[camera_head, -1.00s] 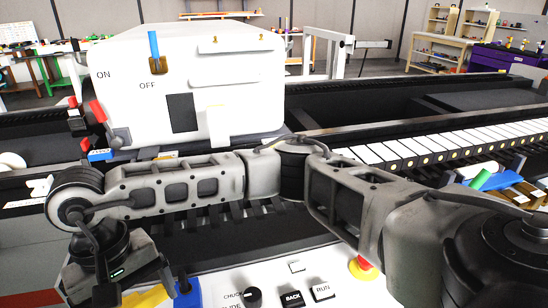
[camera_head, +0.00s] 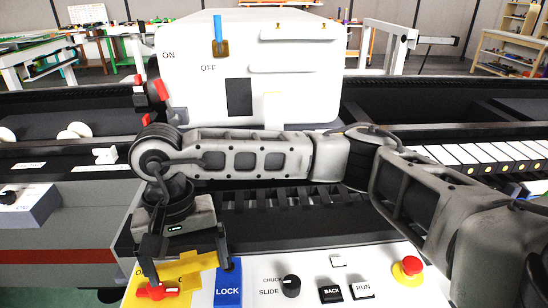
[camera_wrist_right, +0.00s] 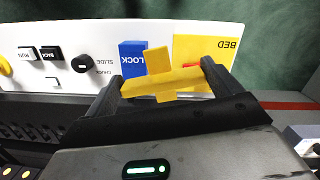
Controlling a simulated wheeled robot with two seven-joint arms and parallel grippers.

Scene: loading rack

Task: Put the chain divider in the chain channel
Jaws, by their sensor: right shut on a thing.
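The yellow chain divider (camera_head: 196,265), a cross-shaped piece, is between the fingers of my right gripper (camera_head: 187,257), which is shut on it. It also shows in the right wrist view (camera_wrist_right: 163,83), gripped across its long bar with the short arms sticking out. My right gripper (camera_wrist_right: 162,86) holds it over the front control panel, by the blue LOCK block and the yellow BED plate. A dark slotted channel (camera_head: 285,197), which looks like the chain channel, runs behind the panel, partly hidden by my right arm. My left gripper is not in view.
The control panel (camera_head: 262,264) carries a blue LOCK block (camera_head: 228,290), a black knob (camera_head: 291,285), BACK and RUN buttons and a red stop button (camera_head: 408,267). A white machine housing (camera_head: 210,90) stands behind. A grey box with a knob (camera_head: 35,205) is at left.

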